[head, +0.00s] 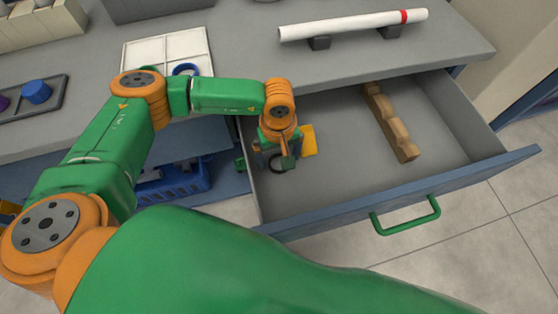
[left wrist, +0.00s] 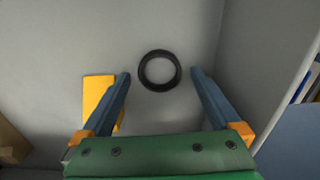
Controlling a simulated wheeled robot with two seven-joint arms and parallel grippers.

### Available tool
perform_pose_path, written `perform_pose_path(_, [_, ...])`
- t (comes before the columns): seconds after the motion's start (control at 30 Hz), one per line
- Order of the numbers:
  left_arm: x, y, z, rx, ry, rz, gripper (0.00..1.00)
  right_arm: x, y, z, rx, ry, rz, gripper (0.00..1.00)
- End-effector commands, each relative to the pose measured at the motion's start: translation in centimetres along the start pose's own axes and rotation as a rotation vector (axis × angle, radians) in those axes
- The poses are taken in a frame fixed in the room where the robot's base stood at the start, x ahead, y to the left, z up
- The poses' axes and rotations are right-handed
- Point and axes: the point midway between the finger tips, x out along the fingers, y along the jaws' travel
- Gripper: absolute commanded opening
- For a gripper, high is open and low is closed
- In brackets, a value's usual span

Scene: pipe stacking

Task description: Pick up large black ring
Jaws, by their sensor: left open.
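The large black ring (left wrist: 160,70) lies flat on the grey drawer floor in the left wrist view. It is just ahead of my left gripper, centred between its two blue fingers (left wrist: 161,78), which are spread wide and empty. In the head view part of the ring (head: 277,168) shows as a dark arc beside my left gripper (head: 276,160), inside the open drawer near its left wall. The gripper hides much of it there. My right gripper is not in view.
The drawer (head: 340,200) has a green handle (head: 407,216) in front. A yellow block (head: 309,140) lies right of the gripper, and a notched wooden rack (head: 390,122) farther right. A white pipe with a red band (head: 345,26) rests on the counter. A blue crate (head: 175,185) stands below.

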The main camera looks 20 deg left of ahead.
Motion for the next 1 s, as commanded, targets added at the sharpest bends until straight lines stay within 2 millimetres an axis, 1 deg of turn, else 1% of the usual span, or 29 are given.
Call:
perform_pose_path(0.03, [0.0,0.0,0.0,0.000,0.000,0.000,0.97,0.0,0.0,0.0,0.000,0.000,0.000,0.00])
perform_pose_path(0.07, [0.0,0.0,0.0,0.000,0.000,0.000,0.92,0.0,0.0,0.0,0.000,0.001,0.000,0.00])
perform_pose_path(0.1, [0.0,0.0,0.0,0.000,0.000,0.000,0.81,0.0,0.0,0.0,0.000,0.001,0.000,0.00])
perform_pose_path(0.17, [0.0,0.0,0.0,-0.001,0.000,0.000,0.65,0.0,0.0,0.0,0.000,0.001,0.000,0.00])
perform_pose_path(0.2, [0.0,0.0,0.0,-0.001,0.000,0.000,0.54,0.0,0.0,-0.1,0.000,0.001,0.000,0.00])
perform_pose_path(0.27, [0.0,0.0,0.0,-0.001,0.000,0.000,0.38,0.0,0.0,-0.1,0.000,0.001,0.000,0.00])
perform_pose_path(0.3, [0.0,0.0,0.0,-0.001,0.000,0.000,0.27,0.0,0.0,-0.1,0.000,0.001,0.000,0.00])
perform_pose_path(0.37, [0.0,0.0,0.0,-0.001,0.000,0.000,0.11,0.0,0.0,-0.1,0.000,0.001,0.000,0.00])
perform_pose_path(0.4, [0.0,0.0,0.0,-0.001,0.000,0.000,0.10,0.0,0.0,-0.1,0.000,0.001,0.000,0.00])
perform_pose_path(0.57, [-0.1,0.0,0.0,-0.001,0.000,0.000,0.09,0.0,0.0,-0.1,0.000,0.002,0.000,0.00])
perform_pose_path(0.63, [-0.8,0.0,0.0,-0.001,0.000,0.001,0.09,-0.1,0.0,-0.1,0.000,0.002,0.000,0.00])
perform_pose_path(0.67, [-1.4,0.1,0.0,-0.001,0.000,0.002,0.09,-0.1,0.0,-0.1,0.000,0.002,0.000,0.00])
perform_pose_path(0.8, [-5.2,0.1,-0.1,0.001,0.003,0.004,0.09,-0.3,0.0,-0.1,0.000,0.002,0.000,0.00])
perform_pose_path(0.9, [-7.6,0.1,0.0,0.000,0.002,0.003,0.09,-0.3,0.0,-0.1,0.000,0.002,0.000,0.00])
perform_pose_path(1.0, [-9.5,0.1,-0.1,-0.002,0.002,0.002,0.09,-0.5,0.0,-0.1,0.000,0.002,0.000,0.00])
